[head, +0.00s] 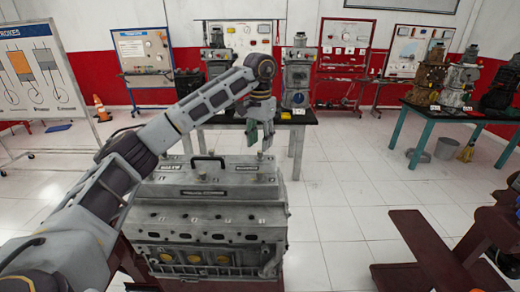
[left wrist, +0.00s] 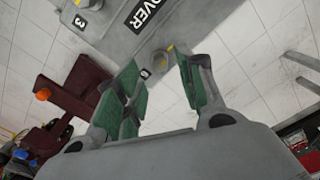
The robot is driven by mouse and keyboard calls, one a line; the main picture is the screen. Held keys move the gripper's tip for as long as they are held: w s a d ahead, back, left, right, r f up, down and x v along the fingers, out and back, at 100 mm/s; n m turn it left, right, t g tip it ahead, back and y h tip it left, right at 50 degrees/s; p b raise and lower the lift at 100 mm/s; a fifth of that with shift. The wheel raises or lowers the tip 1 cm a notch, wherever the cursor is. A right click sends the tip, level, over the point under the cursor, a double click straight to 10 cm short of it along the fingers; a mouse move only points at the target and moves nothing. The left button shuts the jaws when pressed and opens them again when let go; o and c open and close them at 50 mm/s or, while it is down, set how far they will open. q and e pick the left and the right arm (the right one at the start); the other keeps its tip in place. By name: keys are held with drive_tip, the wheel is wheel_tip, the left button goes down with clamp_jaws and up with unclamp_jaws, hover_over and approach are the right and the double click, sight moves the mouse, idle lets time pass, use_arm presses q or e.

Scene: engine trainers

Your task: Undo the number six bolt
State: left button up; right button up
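The grey engine (head: 208,222) stands in front of me with a flat cover (head: 215,190) on top. My left gripper (head: 260,137) is above the cover's far right corner and points down. In the left wrist view, the gripper (left wrist: 157,64) is open and empty, with green pads on its fingers. A bolt head (left wrist: 161,62) with a yellow mark shows between the fingertips, at the cover's edge. Another bolt (left wrist: 90,4) sits near the label "3" (left wrist: 80,21). My right gripper is out of view.
A black handle (head: 208,160) rises from the cover, left of my gripper. A table (head: 300,118) with an engine unit (head: 297,77) stands behind. A dark red stand (head: 425,250) is at the right. The floor between is clear.

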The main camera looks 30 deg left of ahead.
sight(260, 152)
use_arm(q)
drive_tip(key=shift+f, duration=1.65)
clamp_jaws()
